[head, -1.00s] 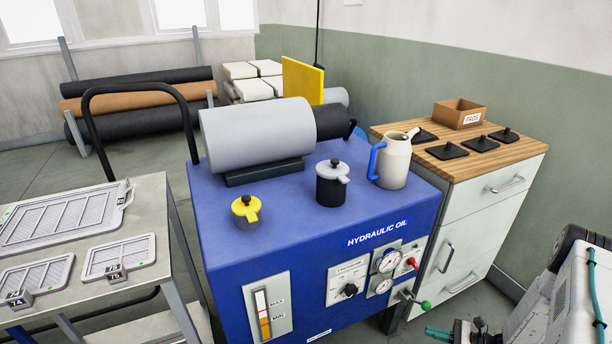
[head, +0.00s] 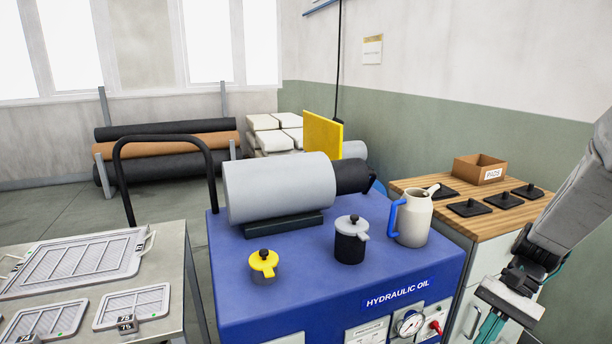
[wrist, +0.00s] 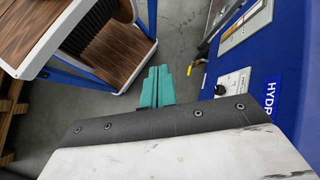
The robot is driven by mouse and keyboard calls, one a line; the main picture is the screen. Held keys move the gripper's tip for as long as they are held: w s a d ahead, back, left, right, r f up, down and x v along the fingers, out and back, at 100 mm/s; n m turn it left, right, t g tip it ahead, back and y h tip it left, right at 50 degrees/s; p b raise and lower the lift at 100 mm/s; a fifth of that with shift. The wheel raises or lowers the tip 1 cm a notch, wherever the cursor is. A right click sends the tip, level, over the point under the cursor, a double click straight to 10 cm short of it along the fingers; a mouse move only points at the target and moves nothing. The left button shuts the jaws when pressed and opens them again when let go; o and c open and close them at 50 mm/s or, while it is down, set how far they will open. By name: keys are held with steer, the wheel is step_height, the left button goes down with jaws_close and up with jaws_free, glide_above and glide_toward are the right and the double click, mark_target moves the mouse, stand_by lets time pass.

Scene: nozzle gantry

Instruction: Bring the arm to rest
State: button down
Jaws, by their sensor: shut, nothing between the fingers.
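My gripper (head: 489,328) hangs at the lower right of the head view, in front of the wooden-topped cabinet and to the right of the blue hydraulic unit. Its teal fingers point down and run partly out of the frame. In the wrist view the teal fingers (wrist: 157,87) lie together, shut with nothing between them, over the grey floor. My gripper touches nothing that I can see.
The blue hydraulic unit (head: 300,300) bears a grey cylinder, a yellow-lidded cap (head: 263,264), a grey-lidded pot (head: 350,242) and a jug (head: 414,216). The cabinet (head: 460,232) holds black pads and a box (head: 480,169). A panel table (head: 165,235) stands left.

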steer(key=s+a+r+n+t+h, duration=0.3)
steer(key=s+a+r+n, duration=0.1)
steer(key=s+r, duration=0.3)
steer(key=s+a+r+n+t+h, duration=0.3)
steer(key=s+r, duration=0.5)
steer(key=r, duration=0.3)
steer(key=shift+s+a+n+h, duration=0.3)
steer(key=shift+a+n+h, duration=0.35)
steer(key=shift+a, duration=0.3)
